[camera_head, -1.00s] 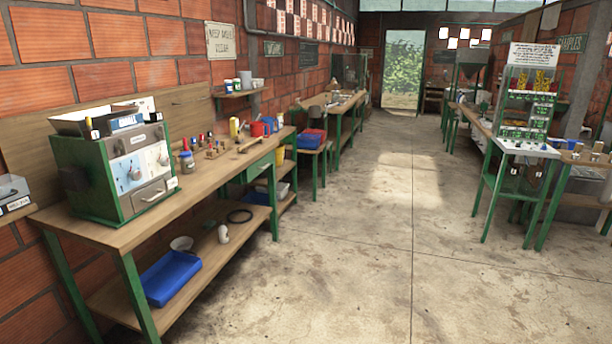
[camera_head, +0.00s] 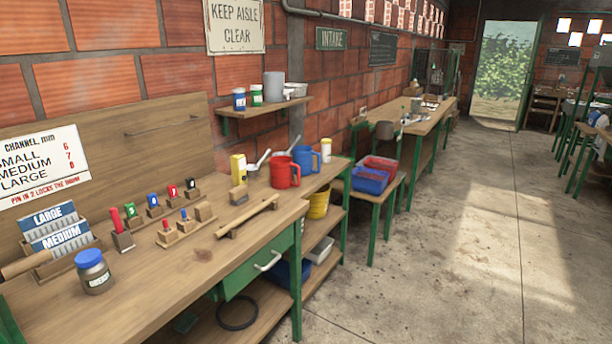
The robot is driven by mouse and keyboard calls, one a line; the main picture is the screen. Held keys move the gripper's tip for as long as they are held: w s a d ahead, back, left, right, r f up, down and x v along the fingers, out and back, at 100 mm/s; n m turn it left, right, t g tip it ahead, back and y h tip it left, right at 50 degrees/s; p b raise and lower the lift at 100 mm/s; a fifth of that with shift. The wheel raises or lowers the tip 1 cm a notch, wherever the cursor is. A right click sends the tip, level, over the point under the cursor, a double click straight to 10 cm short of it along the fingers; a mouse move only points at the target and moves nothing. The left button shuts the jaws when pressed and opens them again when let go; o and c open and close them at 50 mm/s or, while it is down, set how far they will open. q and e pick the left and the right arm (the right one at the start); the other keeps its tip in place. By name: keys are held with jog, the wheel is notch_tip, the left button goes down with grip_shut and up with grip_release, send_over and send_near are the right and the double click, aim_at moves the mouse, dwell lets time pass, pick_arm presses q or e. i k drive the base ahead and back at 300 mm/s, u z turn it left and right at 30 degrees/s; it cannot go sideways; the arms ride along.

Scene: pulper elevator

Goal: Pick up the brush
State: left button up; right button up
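Neither of my grippers is in view. I cannot make out a brush for certain. A small tan, wooden-looking block (camera_head: 238,193) stands on the workbench (camera_head: 150,290) in front of a yellow box and may be a brush. A long wooden stick (camera_head: 247,216) lies on the bench near its front edge, raised on small supports; I cannot tell whether it has bristles. Nothing is seen touching either of them.
A green drawer (camera_head: 255,273) is below. The concrete aisle (camera_head: 450,250) on the right is clear.

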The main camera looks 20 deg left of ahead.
aim_at(239, 194)
jog(key=i, duration=2.95)
jog(key=u, duration=2)
